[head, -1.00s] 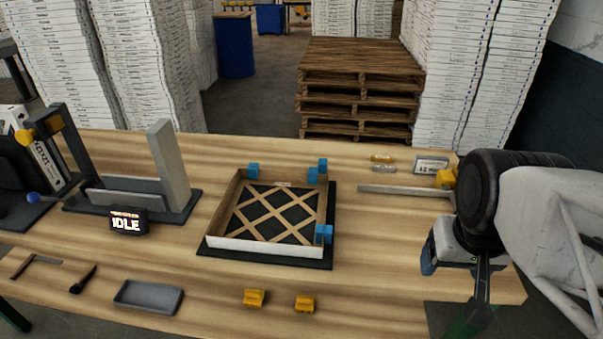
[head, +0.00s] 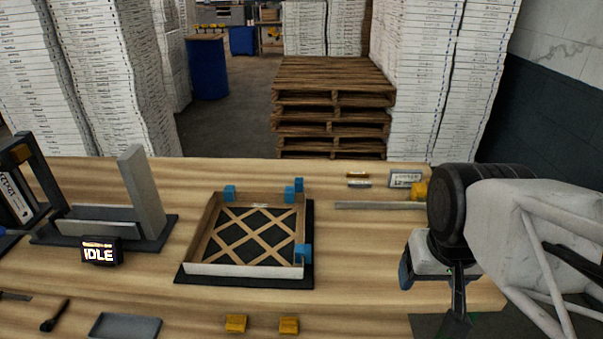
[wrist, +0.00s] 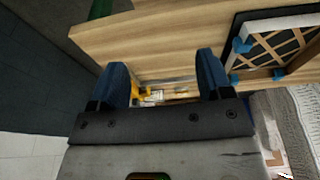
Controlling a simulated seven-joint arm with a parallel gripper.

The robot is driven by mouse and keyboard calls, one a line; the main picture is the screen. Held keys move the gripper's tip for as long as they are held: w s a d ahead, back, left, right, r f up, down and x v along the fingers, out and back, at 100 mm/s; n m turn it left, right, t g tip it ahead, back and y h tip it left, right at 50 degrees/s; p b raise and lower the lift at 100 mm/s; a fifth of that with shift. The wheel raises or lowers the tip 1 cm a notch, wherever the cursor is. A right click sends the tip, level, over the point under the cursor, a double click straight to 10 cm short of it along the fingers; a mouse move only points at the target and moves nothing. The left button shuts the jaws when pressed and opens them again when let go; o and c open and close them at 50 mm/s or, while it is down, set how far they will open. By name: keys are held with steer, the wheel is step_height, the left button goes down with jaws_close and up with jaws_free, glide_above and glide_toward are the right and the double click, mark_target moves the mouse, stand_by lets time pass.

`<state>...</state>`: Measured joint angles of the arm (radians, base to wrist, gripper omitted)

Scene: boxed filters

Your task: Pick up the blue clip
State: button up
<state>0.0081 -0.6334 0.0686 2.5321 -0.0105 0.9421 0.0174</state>
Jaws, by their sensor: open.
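Several blue clips sit on a square filter frame (head: 244,270) with a wooden lattice. One is at the back left corner (head: 229,192), two are close together at the back right, including this clip (head: 298,184), and one is on the right side near the front (head: 303,250). In the wrist view, blue clips (wrist: 240,45) show on the frame at the upper right. My gripper (wrist: 162,60) is open with nothing between its blue fingers. In the head view it hangs at the bench's right end, well to the right of the frame.
Two yellow blocks (head: 236,323) lie at the front of the bench. A grey tray (head: 124,326), an IDLE display (head: 101,252) and a grey upright fixture (head: 142,195) are on the left. A long grey bar (head: 380,205) lies behind right.

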steer(key=w+a+r+m, duration=0.1)
steer(key=w+r+m, duration=0.1)
steer(key=w, duration=0.5)
steer(key=w+a+r+m, duration=0.1)
steer(key=w+a+m, duration=0.1)
steer(key=w, duration=0.5)
steer(key=m+g, duration=0.3)
steer(key=m, duration=1)
glide_above(299, 180)
steer(key=f, duration=1.5)
steer(key=shift+s+d, duration=0.2)
steer(key=shift+d, duration=0.1)
steer(key=shift+w+a+f+m, duration=0.3)
steer(key=shift+w+f+m, duration=0.05)
steer(key=shift+f+m, duration=0.05)
steer(key=shift+f, duration=1.3)
